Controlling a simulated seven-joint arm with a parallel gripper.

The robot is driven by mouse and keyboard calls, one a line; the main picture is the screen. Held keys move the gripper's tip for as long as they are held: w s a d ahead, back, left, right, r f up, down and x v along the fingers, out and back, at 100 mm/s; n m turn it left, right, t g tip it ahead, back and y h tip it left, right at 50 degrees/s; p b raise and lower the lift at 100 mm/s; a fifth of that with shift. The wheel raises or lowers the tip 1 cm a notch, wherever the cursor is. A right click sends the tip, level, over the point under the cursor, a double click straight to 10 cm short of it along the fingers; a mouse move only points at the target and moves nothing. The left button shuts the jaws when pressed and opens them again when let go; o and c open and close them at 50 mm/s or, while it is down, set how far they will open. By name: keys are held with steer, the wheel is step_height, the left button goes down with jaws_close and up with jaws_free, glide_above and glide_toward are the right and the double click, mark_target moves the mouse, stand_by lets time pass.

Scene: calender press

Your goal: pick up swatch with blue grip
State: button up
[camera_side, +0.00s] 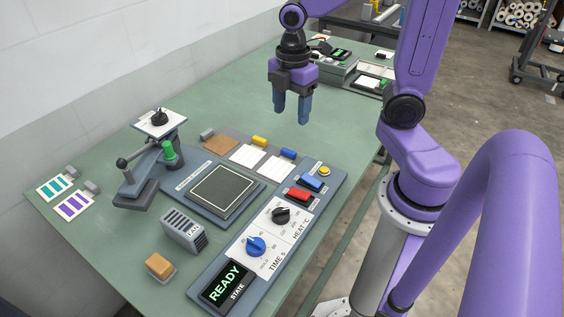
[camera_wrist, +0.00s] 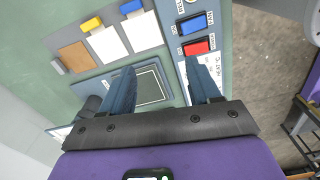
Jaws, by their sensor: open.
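The swatch with the blue grip is a white rectangle (camera_side: 277,168) with a blue block, its grip (camera_side: 288,153), at its far edge. It lies flat on a grey rack, the rightmost in a row of swatches. In the wrist view the white swatch (camera_wrist: 141,32) and its blue grip (camera_wrist: 130,7) are at the top, left of centre. My gripper (camera_side: 291,117) is open and empty.
Beside it lie a white swatch with a yellow grip (camera_side: 259,141) and a brown swatch (camera_side: 221,145) with a grey grip. The press plate (camera_side: 224,190), green-knobbed lever arm (camera_side: 168,151), control panel (camera_side: 257,243) and fan box (camera_side: 184,231) stand nearer. Bare table lies behind the rack.

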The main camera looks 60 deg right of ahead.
steer(key=w+d+n, duration=0.1)
steer(key=w+d, duration=0.3)
steer(key=d, duration=0.2)
glide_above(289, 151)
steer(key=shift+n, duration=0.3)
step_height(289, 151, down, 12)
steer(key=shift+s+d+r, duration=0.1)
steer(key=shift+d+r, duration=0.05)
steer(key=shift+f, duration=2.95)
steer(key=c, duration=0.8)
